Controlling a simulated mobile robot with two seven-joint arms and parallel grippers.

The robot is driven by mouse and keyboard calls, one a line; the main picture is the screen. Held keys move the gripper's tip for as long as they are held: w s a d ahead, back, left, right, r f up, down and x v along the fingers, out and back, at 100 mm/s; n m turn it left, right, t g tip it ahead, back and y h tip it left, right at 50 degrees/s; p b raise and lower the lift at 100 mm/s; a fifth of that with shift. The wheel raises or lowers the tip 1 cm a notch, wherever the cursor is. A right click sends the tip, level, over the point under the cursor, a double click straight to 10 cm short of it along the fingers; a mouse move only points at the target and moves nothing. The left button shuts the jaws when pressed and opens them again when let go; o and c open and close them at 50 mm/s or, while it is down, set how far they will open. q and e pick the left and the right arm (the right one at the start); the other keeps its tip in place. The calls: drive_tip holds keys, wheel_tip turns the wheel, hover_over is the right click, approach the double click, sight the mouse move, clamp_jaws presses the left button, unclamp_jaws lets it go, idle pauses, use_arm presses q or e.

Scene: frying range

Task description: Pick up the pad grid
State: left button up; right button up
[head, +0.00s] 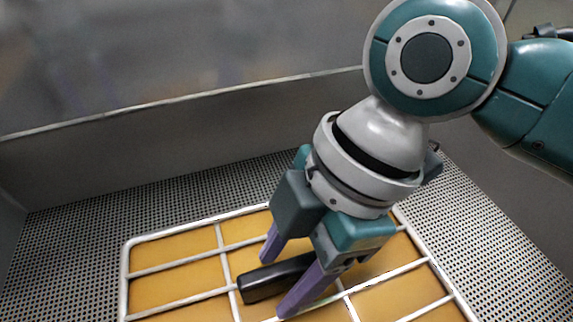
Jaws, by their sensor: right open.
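The pad grid (222,247) is a white wire frame with bars crossing over orange-yellow pads. It lies flat on the perforated metal floor of the fryer basin and runs off the bottom of the picture. A black bar-shaped handle (262,284) sits on the grid near its middle. My right gripper (273,284) points down over it, with one purple finger on each side of the handle. The jaws are open, and I cannot tell if either finger touches the handle. The gripper's body hides the handle's far end and part of the grid. My left gripper is out of view.
The perforated floor (80,225) is bare to the left and right of the grid. A grey metal wall (180,135) with a light rim stands behind it, and a side wall (8,215) shows at the left edge.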

clamp_jaws()
idle(1.3)
